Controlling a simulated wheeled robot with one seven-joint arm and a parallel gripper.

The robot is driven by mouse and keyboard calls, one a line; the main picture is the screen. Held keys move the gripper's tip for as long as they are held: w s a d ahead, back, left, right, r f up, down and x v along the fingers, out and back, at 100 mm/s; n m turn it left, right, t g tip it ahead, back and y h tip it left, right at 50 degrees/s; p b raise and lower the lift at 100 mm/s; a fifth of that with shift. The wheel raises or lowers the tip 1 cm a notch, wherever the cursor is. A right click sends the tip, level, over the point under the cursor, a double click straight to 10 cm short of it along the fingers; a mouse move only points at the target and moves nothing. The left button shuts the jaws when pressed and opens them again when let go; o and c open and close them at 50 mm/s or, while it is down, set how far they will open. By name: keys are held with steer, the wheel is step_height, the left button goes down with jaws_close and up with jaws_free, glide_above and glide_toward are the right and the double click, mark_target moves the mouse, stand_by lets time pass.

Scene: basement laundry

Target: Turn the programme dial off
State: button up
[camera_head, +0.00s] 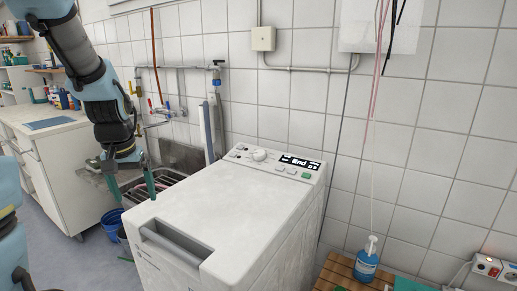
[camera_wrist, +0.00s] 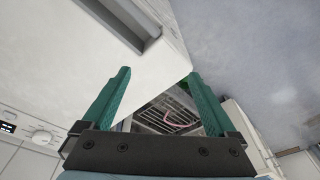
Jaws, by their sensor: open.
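The programme dial (camera_head: 259,155) is a round white knob on the back panel of a white top-loading washing machine (camera_head: 215,205). Beside it, a lit display (camera_head: 300,163) reads "End". The dial also shows at the left edge of the wrist view (camera_wrist: 41,137), with part of the display near it. My gripper (camera_head: 132,188) points down at the left side of the machine, well left of the dial and apart from it. In the wrist view its green fingers (camera_wrist: 160,75) are spread with nothing between them. The dial's pointer mark is too small to read.
A wire rack (camera_head: 170,182) and a blue bucket (camera_head: 112,222) are left of the machine, below pipes and taps. A white counter (camera_head: 55,150) is at far left. A blue bottle (camera_head: 366,260) stands on a wooden slatted surface at right. The machine's lid is clear.

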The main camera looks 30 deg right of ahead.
steer(key=w+d+r+m+p, duration=0.2)
steer(key=w+d+r+m, duration=0.1)
steer(key=w+d, duration=0.65)
steer(key=m+h+p, duration=0.3)
steer(key=m+p, duration=0.2)
steer(key=p, duration=0.1)
glide_toward(259, 152)
steer(key=p+x, duration=0.3)
steer(key=x, duration=0.5)
steer(key=shift+d+f+p, duration=0.15)
steer(key=shift+f+p, duration=0.15)
steer(key=shift+f, duration=0.05)
steer(key=c, duration=1.4)
steer(key=shift+o, duration=0.2)
